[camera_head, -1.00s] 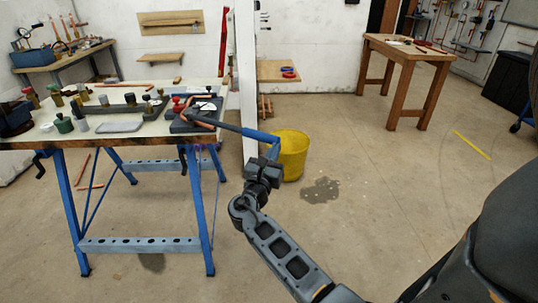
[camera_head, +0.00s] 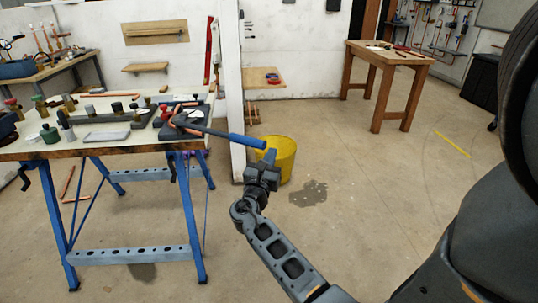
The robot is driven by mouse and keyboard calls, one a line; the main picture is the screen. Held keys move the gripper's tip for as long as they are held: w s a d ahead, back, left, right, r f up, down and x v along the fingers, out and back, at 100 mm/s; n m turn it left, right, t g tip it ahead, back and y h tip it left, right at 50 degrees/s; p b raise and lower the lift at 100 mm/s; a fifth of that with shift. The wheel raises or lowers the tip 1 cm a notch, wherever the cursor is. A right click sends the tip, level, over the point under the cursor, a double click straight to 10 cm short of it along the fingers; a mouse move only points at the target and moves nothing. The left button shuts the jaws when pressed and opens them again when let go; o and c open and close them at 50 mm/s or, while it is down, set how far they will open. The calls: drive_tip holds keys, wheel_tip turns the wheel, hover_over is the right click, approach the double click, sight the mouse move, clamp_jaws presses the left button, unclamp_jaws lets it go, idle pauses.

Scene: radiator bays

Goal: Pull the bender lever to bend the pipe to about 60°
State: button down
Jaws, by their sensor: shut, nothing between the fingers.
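The pipe bender (camera_head: 178,121) sits at the right end of the workbench, with its lever (camera_head: 205,130) reaching out over the bench edge to the right. The lever ends in a blue handle (camera_head: 247,141). A copper pipe (camera_head: 192,129) shows in part at the bender, close to the lever; its bend angle cannot be read. My gripper (camera_head: 268,156) is shut and empty, just below the tip of the blue handle. Whether the fingers touch the handle is not clear.
The workbench (camera_head: 60,150) on blue trestle legs holds several bottles and tools. A yellow bucket (camera_head: 283,160) stands on the floor behind my gripper. A white partition post (camera_head: 234,95) rises behind the lever. The floor to the right is clear up to a wooden table (camera_head: 385,60).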

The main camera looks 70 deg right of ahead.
drive_tip(key=a+f+b, duration=0.1)
drive_tip(key=a+f, duration=0.1)
drive_tip(key=a, duration=0.8)
drive_tip(key=shift+s+a, duration=0.3)
drive_tip(key=shift+s, duration=0.15)
drive_tip(key=s+a+f+m+t+y, duration=0.1)
drive_tip(key=s+a+f+t+y, duration=0.3)
drive_tip(key=a+f+t+y, duration=0.6)
drive_tip(key=s+a+f+m+y, duration=0.1)
drive_tip(key=s+a+m+y, duration=0.1)
drive_tip(key=a, duration=0.4)
drive_tip(key=s+a+f+m+y, duration=0.1)
drive_tip(key=s+a+m+y, duration=0.1)
drive_tip(key=a, duration=0.4)
drive_tip(key=s+a+r+m+t+y, duration=0.2)
drive_tip(key=s+a+r+m+y, duration=0.1)
drive_tip(key=a+r+m, duration=0.3)
drive_tip(key=s+a+r+m+t+y, duration=0.3)
drive_tip(key=s+a+r+m, duration=0.3)
drive_tip(key=r, duration=0.5)
drive_tip(key=shift+s+a+r+m, duration=0.15)
drive_tip(key=shift+a+m, duration=0.2)
drive_tip(key=shift+m, duration=0.05)
